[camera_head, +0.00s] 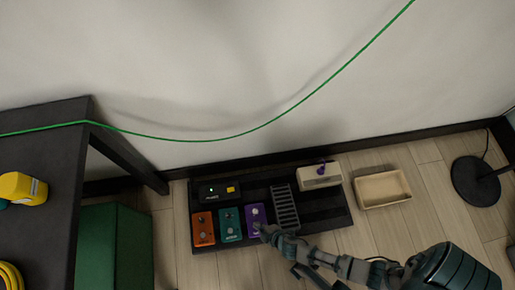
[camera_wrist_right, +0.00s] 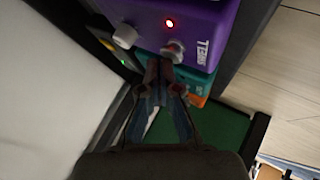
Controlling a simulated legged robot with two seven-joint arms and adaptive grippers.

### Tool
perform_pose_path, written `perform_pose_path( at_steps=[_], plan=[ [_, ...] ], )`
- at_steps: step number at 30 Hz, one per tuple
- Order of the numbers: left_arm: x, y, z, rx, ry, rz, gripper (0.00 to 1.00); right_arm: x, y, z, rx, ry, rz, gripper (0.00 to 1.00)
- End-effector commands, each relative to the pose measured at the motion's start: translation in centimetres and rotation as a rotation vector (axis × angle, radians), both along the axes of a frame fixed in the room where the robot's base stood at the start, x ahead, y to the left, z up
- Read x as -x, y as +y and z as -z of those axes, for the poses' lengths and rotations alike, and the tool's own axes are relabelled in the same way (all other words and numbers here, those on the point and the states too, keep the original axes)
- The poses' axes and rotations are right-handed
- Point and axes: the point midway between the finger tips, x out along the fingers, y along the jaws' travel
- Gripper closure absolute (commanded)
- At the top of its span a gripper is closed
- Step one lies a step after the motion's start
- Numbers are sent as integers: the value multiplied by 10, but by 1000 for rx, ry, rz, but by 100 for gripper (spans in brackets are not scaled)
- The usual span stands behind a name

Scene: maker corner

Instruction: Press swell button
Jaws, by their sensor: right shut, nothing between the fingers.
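The purple swell pedal (camera_head: 256,216) sits on a dark pedalboard (camera_head: 335,214) on the floor, right of the teal pedal (camera_head: 229,224) and the orange pedal (camera_head: 203,229). In the right wrist view the swell pedal (camera_wrist_right: 190,30) has a lit red light, a pale knob (camera_wrist_right: 125,36) and a round metal button (camera_wrist_right: 173,50). My right gripper (camera_head: 262,230) is shut and empty, at the near edge of the swell pedal. In the right wrist view its fingertips (camera_wrist_right: 160,68) are right at the button; whether they touch it I cannot tell. My left gripper is not in view.
A black box with a green light (camera_head: 212,190), a grated block (camera_head: 285,208) and a cream unit (camera_head: 319,175) are also on the board. A beige tray (camera_head: 382,188) lies to the right. A dark table (camera_head: 55,165) and green box (camera_head: 113,245) stand left. A green cable (camera_head: 265,124) hangs across.

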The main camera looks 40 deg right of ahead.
Motion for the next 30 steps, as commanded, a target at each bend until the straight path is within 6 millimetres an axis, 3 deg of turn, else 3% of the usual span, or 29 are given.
perform_pose_path(
  at_steps=[30],
  plan=[
    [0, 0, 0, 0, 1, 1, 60, 1, 0, 8, 1, 2, 0, 100]
  ],
)
